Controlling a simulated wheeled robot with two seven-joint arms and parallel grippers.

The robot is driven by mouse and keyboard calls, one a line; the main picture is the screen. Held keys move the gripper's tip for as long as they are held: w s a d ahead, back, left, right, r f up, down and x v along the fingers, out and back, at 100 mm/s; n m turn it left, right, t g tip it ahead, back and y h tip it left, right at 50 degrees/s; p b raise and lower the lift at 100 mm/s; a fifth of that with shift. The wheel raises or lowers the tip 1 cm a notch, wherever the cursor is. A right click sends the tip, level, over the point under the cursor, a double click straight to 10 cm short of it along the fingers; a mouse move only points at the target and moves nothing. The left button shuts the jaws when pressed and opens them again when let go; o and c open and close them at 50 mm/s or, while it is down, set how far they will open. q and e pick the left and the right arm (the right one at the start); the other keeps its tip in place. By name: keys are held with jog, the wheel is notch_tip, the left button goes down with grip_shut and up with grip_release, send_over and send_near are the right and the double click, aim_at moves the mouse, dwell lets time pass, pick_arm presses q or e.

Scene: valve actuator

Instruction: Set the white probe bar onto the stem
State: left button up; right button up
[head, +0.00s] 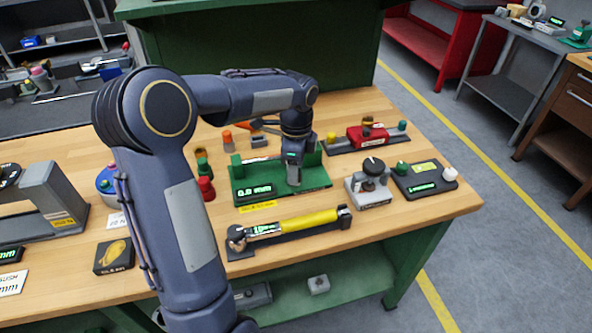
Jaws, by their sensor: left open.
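My left arm comes in from the left and reaches over the bench. Its gripper (293,180) points down at the right part of the green fixture (315,183), in front of its back wall. The fixture carries a display (254,192) reading 0.0 mm. The gripper is open; its fingers are small in the picture, and I cannot tell whether they touch anything. I cannot clearly make out the white probe bar or the stem; the gripper and wrist hide part of the fixture. My right gripper is not in view.
A long tool with a yellow handle (308,221) lies in front of the fixture. A grey block with a black knob (372,167) and a dark box (424,180) stand to the right. A red device (367,136) stands behind. The front right bench corner is clear.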

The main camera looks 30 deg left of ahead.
pick_arm(q)
notch_tip(320, 180, up, 6)
jog(key=shift+r, duration=0.15)
dwell(0.6)
